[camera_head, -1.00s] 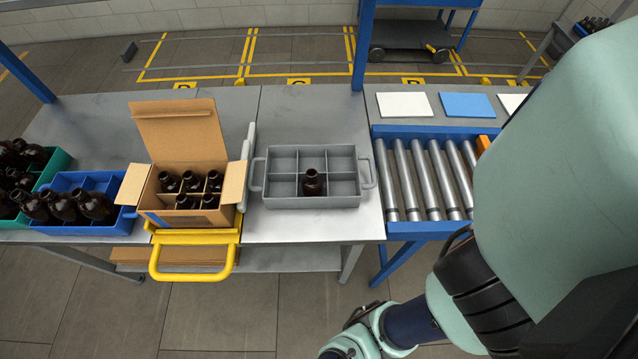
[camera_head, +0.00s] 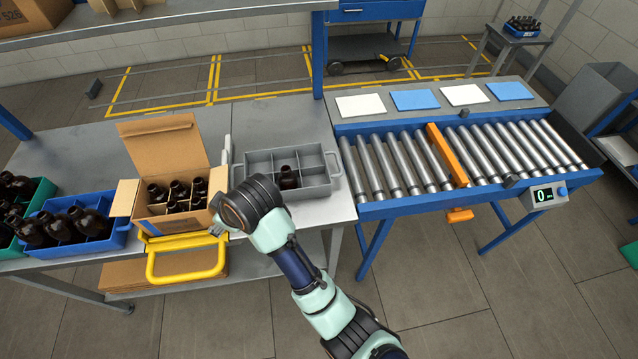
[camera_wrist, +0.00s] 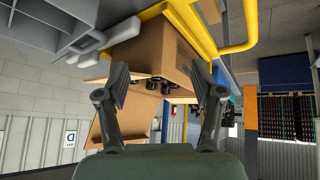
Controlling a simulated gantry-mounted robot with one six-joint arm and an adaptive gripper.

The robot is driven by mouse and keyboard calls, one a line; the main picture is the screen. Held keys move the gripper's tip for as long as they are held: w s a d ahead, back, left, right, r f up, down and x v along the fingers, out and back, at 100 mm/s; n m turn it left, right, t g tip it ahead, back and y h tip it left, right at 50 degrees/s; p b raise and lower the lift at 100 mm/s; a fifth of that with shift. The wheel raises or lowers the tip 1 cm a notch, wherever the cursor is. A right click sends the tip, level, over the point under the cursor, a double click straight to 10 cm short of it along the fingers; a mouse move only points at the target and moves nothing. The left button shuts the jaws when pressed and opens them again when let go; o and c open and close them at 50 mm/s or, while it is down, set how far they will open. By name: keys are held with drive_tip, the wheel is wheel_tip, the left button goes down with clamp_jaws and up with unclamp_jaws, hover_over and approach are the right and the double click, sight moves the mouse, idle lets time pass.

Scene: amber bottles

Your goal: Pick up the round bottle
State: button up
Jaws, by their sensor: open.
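Dark amber bottles stand in several holders, and I cannot tell which one the task calls round. Several bottles (camera_head: 176,193) stand in the open cardboard box (camera_head: 168,224). One bottle (camera_head: 289,179) stands in a compartment of the grey tray (camera_head: 311,190). More bottles fill the blue crate (camera_head: 100,245) and the green crate at the left. My gripper (camera_head: 217,229) is at the box's front right corner, partly hidden by my wrist. In the wrist view my gripper (camera_wrist: 163,88) has its fingers apart with nothing between them, facing the box (camera_wrist: 150,56) and its dark bottle tops (camera_wrist: 157,84).
A yellow handle frame (camera_head: 187,277) sticks out in front of the box, close to my gripper. The box flaps stand open. A roller conveyor (camera_head: 395,170) with an orange bar lies to the right. Bare table (camera_head: 270,115) shows behind the tray.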

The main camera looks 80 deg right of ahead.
sight(283, 174)
drive_tip(key=s+d+g, duration=0.1)
drive_tip(key=s+d, duration=0.2)
drive_tip(key=d, duration=0.3)
drive_tip(key=s+d+m+p, duration=0.1)
drive_tip(key=s+d, duration=0.3)
drive_tip(key=d, duration=0.2)
drive_tip(key=s+d+r+g+y+p, duration=0.1)
drive_tip(key=s+d, duration=0.2)
drive_tip(key=d, duration=0.3)
drive_tip(key=shift+s+d+r+g, duration=0.1)
drive_tip(key=shift+s+d+g, duration=0.1)
drive_tip(key=shift+g, duration=0.1)
drive_tip(key=shift+a+b+x, duration=0.2)
drive_tip(key=shift+b+x, duration=0.1)
drive_tip(key=shift+x, duration=0.85)
drive_tip(key=b+x, duration=0.1)
drive_tip(key=x, duration=0.2)
drive_tip(key=b+x, duration=0.1)
drive_tip(key=x, duration=0.1)
drive_tip(key=shift+w+a+f, duration=0.15)
drive_tip(key=shift+f, duration=0.25)
drive_tip(key=c, duration=0.9)
drive_tip(key=shift+r, duration=0.15)
drive_tip(key=shift+c, duration=0.2)
wheel_tip(283, 174, up, 20)
drive_tip(key=p, duration=0.4)
drive_tip(key=shift+p, duration=0.3)
